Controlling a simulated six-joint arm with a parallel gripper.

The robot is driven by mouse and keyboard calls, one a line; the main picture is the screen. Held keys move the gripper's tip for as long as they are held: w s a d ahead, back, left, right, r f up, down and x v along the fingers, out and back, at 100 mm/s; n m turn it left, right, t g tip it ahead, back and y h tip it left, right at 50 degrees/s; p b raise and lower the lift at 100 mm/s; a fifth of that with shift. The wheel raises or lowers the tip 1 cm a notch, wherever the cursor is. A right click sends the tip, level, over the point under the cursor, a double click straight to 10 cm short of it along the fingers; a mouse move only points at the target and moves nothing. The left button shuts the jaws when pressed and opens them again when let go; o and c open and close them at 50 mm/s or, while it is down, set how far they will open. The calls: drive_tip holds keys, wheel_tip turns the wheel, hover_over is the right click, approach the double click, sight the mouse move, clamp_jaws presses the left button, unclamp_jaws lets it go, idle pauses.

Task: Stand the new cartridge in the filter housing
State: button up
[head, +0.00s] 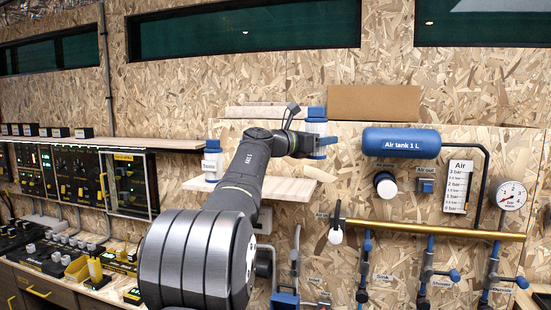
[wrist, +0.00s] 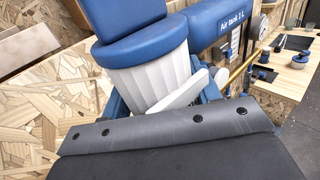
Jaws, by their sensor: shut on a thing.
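A white, ribbed cartridge (wrist: 150,78) with a blue cap (wrist: 145,45) fills the upper middle of the wrist view. In the head view the cartridge (head: 317,113) shows as a blue and white piece at the arm's end, above the wooden shelf. My gripper (head: 318,146) is shut on it; blue finger parts show on both sides of it in the wrist view (wrist: 165,105). It looks roughly upright in the head view. Its lower end is hidden. I cannot tell for sure which part is the filter housing; a blue fitting (head: 285,299) stands low behind my arm, partly hidden.
A labelled blue and white canister (head: 212,160) stands on the wooden shelf (head: 290,187). A cardboard-brown box (head: 374,103) is behind my gripper. A blue air tank (head: 402,142), gauge (head: 511,195) and brass pipe (head: 440,229) with several valves are to the right.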

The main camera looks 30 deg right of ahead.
drive_tip(key=shift+s+r, duration=0.15)
drive_tip(key=shift+s, duration=0.1)
drive_tip(key=s+a+f+m+g, duration=0.1)
drive_tip(key=s+a+f, duration=0.1)
drive_tip(key=a+f, duration=0.65)
drive_tip(key=s+a+f+m+g, duration=0.1)
drive_tip(key=s+a+f, duration=0.3)
drive_tip(key=f, duration=0.8)
drive_tip(key=w+a+f+n+t+y, duration=0.2)
drive_tip(key=w+a+f+n+t, duration=0.25)
drive_tip(key=w+a+f, duration=0.5)
drive_tip(key=w+a+f+n+t+y, duration=0.1)
drive_tip(key=w+a+f+n+t, duration=0.45)
drive_tip(key=a, duration=0.65)
drive_tip(key=s+a+f+n+t+y, duration=0.2)
drive_tip(key=a+f+n+t+y, duration=0.3)
drive_tip(key=a+f, duration=0.8)
drive_tip(key=a+t+y, duration=0.2)
drive_tip(key=a+y, duration=0.2)
drive_tip(key=shift+s+a+f+y, duration=0.25)
drive_tip(key=shift+f+y, duration=0.15)
